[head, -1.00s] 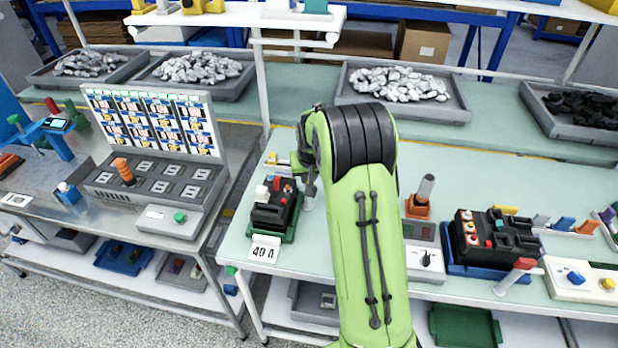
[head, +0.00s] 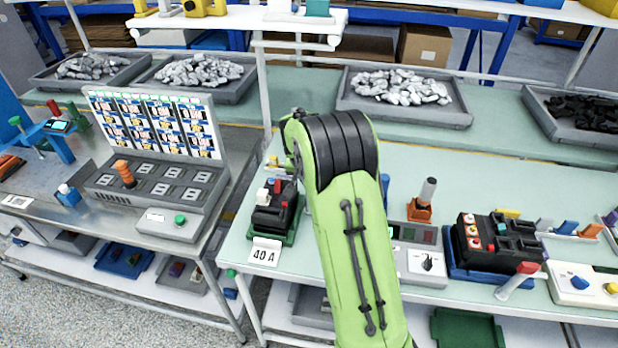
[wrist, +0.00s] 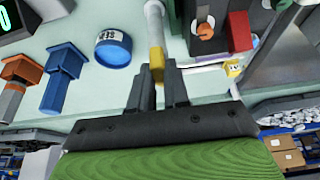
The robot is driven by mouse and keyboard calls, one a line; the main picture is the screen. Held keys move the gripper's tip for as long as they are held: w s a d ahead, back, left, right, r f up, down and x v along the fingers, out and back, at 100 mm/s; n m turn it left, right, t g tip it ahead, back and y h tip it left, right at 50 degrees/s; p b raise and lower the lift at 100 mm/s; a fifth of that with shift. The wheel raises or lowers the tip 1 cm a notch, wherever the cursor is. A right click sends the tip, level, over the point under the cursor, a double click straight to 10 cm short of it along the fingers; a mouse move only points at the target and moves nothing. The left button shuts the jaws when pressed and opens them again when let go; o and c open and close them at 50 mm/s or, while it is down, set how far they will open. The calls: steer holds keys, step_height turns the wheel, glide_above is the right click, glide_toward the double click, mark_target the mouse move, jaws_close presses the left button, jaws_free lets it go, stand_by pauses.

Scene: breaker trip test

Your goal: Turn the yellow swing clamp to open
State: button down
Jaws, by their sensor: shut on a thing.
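In the wrist view, the yellow swing clamp shows a yellow grip (wrist: 157,62) on a pale grey bar. My gripper (wrist: 158,75) is shut on this yellow part, with one dark finger on each side. A black breaker (head: 275,212) stands on a green base just in front of the clamp area in the head view. Its dark body with a red part (wrist: 240,32) shows beside the clamp in the wrist view. In the head view my green arm hides most of the gripper. A bit of yellow (head: 272,162) shows behind the breaker.
A labelled yellow block (wrist: 233,68) sits on a white bar to the right of my fingers. A blue round piece (wrist: 113,48), a blue post (wrist: 63,75) and an orange post (wrist: 20,72) stand to the left. A 40 A card (head: 264,252) lies at the table's front.

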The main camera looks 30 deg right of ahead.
steer(key=shift+s+a+f, duration=0.1)
steer(key=shift+s+f, duration=0.1)
steer(key=shift+f, duration=0.1)
steer(key=c, duration=1.4)
jaws_free()
steer(key=o, duration=0.3)
steer(key=shift+w+r, duration=0.1)
steer(key=p+v, duration=0.2)
steer(key=v, duration=1.3)
steer(key=shift+r, duration=0.4)
